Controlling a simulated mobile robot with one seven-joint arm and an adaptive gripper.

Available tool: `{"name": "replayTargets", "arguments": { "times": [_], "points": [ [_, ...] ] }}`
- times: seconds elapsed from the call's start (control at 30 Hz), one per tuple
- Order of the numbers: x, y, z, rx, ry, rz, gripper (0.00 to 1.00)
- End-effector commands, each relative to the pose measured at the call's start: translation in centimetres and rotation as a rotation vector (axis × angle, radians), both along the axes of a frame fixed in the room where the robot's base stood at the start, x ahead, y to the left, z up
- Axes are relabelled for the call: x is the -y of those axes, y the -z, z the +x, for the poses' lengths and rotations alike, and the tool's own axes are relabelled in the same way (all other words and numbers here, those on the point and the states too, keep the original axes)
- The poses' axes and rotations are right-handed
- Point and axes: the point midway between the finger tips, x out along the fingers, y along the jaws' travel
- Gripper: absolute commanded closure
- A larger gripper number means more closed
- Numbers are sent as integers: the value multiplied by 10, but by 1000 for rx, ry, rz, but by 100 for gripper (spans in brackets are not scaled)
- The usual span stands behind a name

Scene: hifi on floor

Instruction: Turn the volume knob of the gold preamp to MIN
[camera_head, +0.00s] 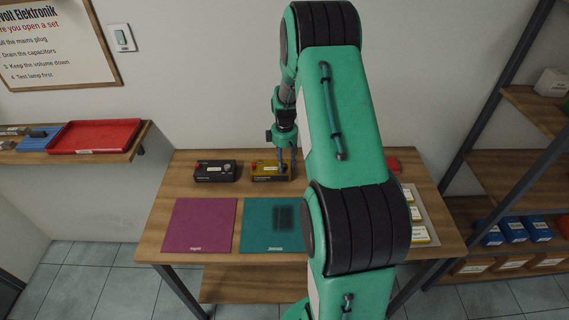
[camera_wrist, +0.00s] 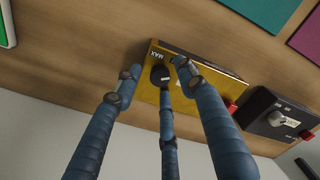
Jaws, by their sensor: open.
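The gold preamp (camera_head: 265,174) sits at the back of the wooden table. In the wrist view, its gold face (camera_wrist: 200,85) shows a black round volume knob (camera_wrist: 158,75) near one end. The word MAX is printed beside the knob, and a small light mark shows on the knob. I cannot read a MIN label. My gripper (camera_head: 287,166) is over the right end of the preamp. In the wrist view, my gripper (camera_wrist: 157,76) has its three blue fingers spread around the knob, open. Whether any fingertip touches the knob, I cannot tell.
A black unit (camera_head: 214,172) with a silver knob (camera_wrist: 276,118) stands left of the preamp. A magenta mat (camera_head: 200,225) and a teal mat (camera_head: 256,232) lie in front. A red item (camera_head: 393,165) is partly hidden behind my arm. Shelves stand right.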

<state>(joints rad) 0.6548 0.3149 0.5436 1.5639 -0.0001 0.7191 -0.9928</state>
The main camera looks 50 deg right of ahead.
Motion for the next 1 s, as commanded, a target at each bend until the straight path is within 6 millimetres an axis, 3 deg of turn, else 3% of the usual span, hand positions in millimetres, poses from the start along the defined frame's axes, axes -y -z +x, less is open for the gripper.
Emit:
{"name": "replayTargets", "arguments": {
  "times": [0.27, 0.8, 1.0],
  "points": [
    [0, -17, 1, 2, 0, -2, 60],
    [0, -99, 1, 2, 0, -2, 60],
    [0, -115, 0, 0, 0, 0, 60]
  ]
}}
